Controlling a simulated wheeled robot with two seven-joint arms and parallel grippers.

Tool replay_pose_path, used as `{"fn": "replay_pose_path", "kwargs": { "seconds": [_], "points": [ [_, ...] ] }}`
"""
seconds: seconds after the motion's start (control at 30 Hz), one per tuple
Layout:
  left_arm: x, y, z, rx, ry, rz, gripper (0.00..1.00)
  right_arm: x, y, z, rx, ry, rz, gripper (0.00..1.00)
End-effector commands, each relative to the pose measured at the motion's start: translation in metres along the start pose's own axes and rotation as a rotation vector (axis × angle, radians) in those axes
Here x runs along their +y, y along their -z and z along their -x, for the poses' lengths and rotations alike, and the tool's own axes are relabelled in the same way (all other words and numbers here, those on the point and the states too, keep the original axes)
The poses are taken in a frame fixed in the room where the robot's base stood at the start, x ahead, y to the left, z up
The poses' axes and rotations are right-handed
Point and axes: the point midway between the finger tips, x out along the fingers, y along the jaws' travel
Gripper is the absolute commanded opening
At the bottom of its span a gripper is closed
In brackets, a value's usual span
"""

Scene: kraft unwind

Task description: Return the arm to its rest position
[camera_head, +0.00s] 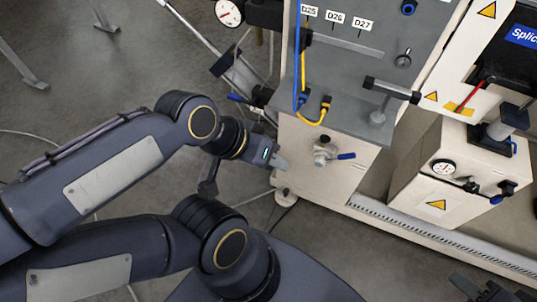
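My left arm comes in from the left and bends at a dark joint with a yellow ring. Its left gripper (279,162) is beside the pale cabinet front (310,180), to the left of a small valve with a blue handle (326,152). Its fingers show as one small grey shape, and I cannot tell whether they are apart or whether they touch the cabinet. I see nothing held in them. At the bottom right edge is a dark, cut-off shape, perhaps my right gripper (490,290); its fingers are not clear.
A grey panel labelled D25, D26 and D27 (340,60) has a blue hose and a yellow cable (313,118). A rod and lever (390,90) stick out. A white box with a gauge (440,185) stands right. Grey floor (90,80) is open at upper left.

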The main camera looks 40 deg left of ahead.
Motion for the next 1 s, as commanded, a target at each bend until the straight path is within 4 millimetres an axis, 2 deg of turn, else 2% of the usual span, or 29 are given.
{"fn": "replay_pose_path", "kwargs": {
  "seconds": [0.17,0.27,0.5,0.63,1.0],
  "points": [
    [0.002,0.003,0.004,0.0,0.001,0.0,0.39,-0.002,0.002,0.004,0.0,0.0,0.0,0.36],
    [0.009,0.01,0.019,0.0,0.001,0.0,0.39,-0.009,0.009,0.018,0.0,0.0,0.0,0.36],
    [0.038,0.042,0.083,0.0,0.002,0.0,0.39,-0.038,0.042,0.082,0.0,0.0,0.0,0.36],
    [0.049,0.055,0.108,0.0,0.002,0.0,0.39,-0.049,0.054,0.108,0.001,0.0,0.0,0.36],
    [0.049,0.054,0.106,-0.001,0.002,0.0,0.39,-0.049,0.053,0.106,-0.001,0.0,0.0,0.36]
  ]
}}
